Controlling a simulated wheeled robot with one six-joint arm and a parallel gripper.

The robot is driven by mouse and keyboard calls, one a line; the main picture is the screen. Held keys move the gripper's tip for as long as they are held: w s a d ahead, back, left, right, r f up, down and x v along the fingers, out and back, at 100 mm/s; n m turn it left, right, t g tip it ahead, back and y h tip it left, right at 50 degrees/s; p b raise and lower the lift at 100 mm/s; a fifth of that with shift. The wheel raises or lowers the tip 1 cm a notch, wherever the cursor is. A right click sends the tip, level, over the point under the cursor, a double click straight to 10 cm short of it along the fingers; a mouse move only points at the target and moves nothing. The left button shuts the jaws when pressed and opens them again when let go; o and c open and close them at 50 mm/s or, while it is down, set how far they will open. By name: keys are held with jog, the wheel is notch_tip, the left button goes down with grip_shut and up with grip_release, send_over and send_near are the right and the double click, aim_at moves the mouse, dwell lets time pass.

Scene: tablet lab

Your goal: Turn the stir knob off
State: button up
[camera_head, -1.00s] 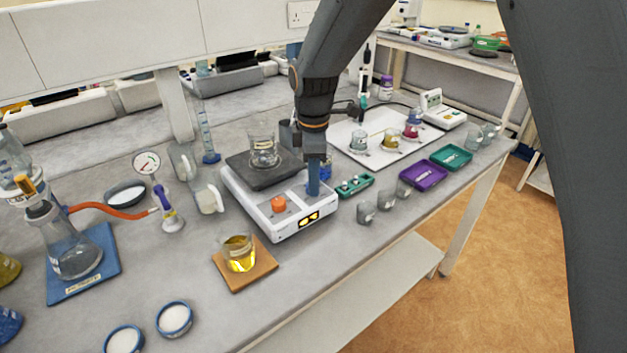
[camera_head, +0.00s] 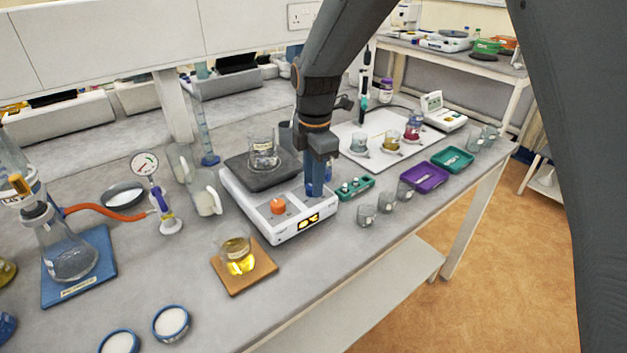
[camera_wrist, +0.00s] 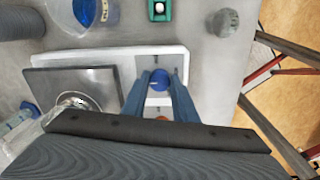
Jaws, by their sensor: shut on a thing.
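The white hotplate stirrer (camera_head: 268,231) stands on the bench with an orange knob (camera_head: 278,206) and a lit display (camera_head: 308,221) on its front part. In the wrist view, a blue knob (camera_wrist: 159,79) on the stirrer's white top (camera_wrist: 110,54) sits between my two fingers. My gripper (camera_head: 316,190) points down over the right side of the stirrer and is shut on this blue knob; the gripper hides it in the head view. A label naming the stir knob is too small to read. A glass beaker (camera_head: 264,150) stands on the dark plate (camera_head: 242,168).
A green rack (camera_head: 355,188) is just right of the stirrer, with small glass beakers (camera_head: 367,214) nearby. A beaker of yellow liquid (camera_head: 238,258) stands on a brown mat (camera_head: 262,268) in front. Purple (camera_head: 424,178) and teal (camera_head: 453,159) trays lie farther right.

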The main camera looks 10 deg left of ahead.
jog(key=shift+r, duration=0.15)
jog(key=o, duration=1)
jog(key=shift+o, duration=0.2)
notch_tip(320, 180, up, 8)
jog(key=shift+s+f+b, duration=0.15)
jog(key=shift+f+b, duration=0.05)
jog(key=shift+b, duration=0.9)
